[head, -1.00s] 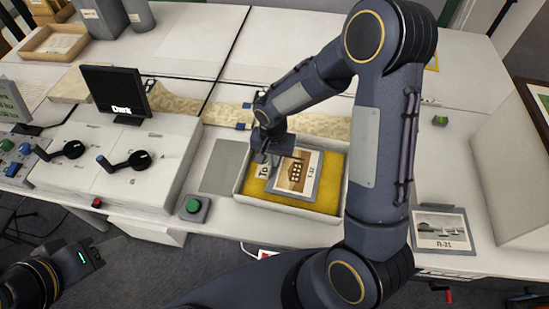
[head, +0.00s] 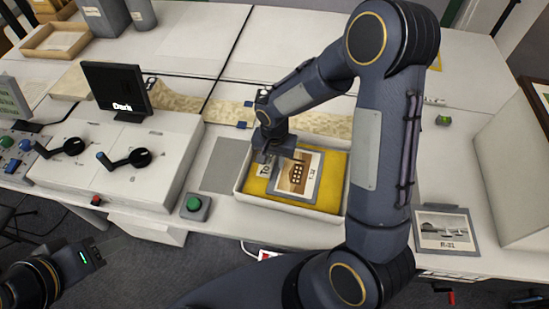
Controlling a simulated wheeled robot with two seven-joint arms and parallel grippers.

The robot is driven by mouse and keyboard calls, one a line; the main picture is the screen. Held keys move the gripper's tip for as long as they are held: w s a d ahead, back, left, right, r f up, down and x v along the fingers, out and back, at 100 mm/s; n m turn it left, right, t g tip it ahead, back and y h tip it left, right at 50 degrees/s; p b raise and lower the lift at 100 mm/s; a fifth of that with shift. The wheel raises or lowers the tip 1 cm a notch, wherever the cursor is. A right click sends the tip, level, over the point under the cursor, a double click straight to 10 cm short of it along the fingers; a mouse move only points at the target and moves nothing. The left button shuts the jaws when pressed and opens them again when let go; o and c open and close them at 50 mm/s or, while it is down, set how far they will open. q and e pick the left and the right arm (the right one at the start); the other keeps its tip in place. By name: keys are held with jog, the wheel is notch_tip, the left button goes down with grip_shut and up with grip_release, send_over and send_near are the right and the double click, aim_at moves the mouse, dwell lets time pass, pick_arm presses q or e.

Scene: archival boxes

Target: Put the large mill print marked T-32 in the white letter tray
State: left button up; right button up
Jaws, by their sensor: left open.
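The mill print marked T-32 (head: 300,174) is a grey-bordered card with a brown building on it. It appears to lie in the white tray (head: 290,208), on its yellow lining. A second lettered piece, partly hidden, shows at the print's left edge. My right gripper (head: 278,157) is over the print's upper left part, pointing down. Its fingertips are too small and dark to tell whether they are open or touch the print. My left gripper (head: 88,256) is open and empty at the lower left, off the table's front edge.
A photo card marked R-31 (head: 444,232) lies to the right of my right arm. A green button box (head: 195,207) and a grey pad (head: 226,166) are left of the tray. A monitor (head: 115,88) and a console with black knobs stand further left. A wooden tray (head: 55,52) is at the back left.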

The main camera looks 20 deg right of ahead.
jog(key=shift+r, duration=0.1)
jog(key=shift+r+p, duration=0.3)
jog(key=shift+p, duration=0.2)
jog(key=shift+r+p, duration=0.55)
jog(key=shift+p, duration=0.05)
notch_tip(320, 180, up, 11)
jog(key=s+d+r+n+t+y, duration=0.1)
jog(key=s+r, duration=0.3)
jog(key=s, duration=0.5)
jog(key=s+d+r+n+t+y, duration=0.1)
jog(key=s+r+n+t, duration=0.3)
jog(key=s, duration=0.6)
jog(key=shift+d+r+n+t+y+b, duration=0.25)
jog(key=shift+d+n+t+y+b, duration=0.1)
jog(key=shift+y, duration=0.55)
